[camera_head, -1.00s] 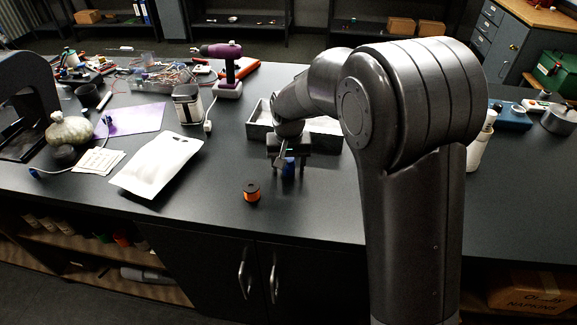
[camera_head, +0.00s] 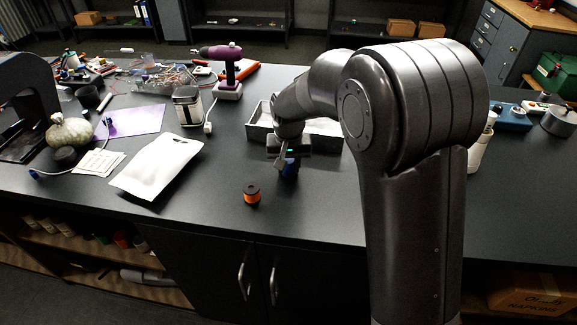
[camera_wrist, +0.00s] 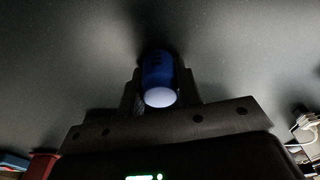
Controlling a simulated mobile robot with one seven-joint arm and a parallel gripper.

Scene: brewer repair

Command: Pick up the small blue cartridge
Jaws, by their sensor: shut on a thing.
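The small blue cartridge (camera_wrist: 158,72) sits between the two fingers of my gripper (camera_wrist: 160,88) in the wrist view, with its pale round end toward the camera. The fingers are shut on it, one on each side. In the head view, the blue cartridge (camera_head: 290,168) shows at the tips of my gripper (camera_head: 286,162), low over the dark worktop. I cannot tell whether its lower end touches the worktop.
A spool with orange thread (camera_head: 252,195) stands to the front left of my gripper. A grey tray (camera_head: 258,131) lies just behind it. A white pouch (camera_head: 157,166) lies to the left. The worktop (camera_head: 310,215) in front is clear.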

